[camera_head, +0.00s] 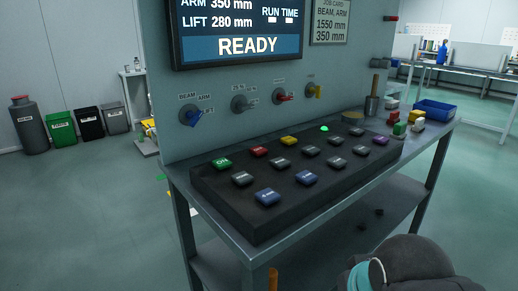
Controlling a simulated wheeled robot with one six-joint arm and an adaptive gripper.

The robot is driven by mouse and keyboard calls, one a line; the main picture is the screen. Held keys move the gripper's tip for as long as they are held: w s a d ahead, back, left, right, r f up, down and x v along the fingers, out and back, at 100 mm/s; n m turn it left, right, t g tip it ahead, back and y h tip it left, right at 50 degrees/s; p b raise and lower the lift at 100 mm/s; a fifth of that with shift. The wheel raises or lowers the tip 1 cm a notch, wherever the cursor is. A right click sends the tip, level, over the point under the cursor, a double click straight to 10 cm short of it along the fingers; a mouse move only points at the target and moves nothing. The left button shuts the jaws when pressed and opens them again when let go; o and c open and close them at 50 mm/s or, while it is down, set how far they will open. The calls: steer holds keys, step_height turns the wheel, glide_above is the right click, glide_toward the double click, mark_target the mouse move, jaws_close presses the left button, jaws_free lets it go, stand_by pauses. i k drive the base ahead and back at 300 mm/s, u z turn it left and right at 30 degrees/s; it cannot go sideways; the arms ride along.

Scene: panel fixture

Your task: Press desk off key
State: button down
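A black key desk (225,205) lies on a grey bench, with several coloured keys in rows. A green key (222,163), seemingly marked ON, sits at its back left corner. A red key (259,151) is just right of it in the back row; its lettering is too small to read surely. A yellow key (289,141) follows. Blue keys (267,197) (306,177) and a purple key (379,140) are in the front row; the others are grey. A green light glows behind the keys. Part of my arm shows at the bottom right; my gripper is not in view.
An upright panel behind the desk carries a screen (245,46) reading READY and several knobs (190,116). A blue tray (434,109), small coloured blocks (400,128) and a cup with a handle (372,104) stand at the bench's right end. Space above the keys is clear.

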mark_target(257, 151)
steer(key=z, duration=2.65)
steer(key=k, duration=1.15)
steer(key=u, duration=1.05)
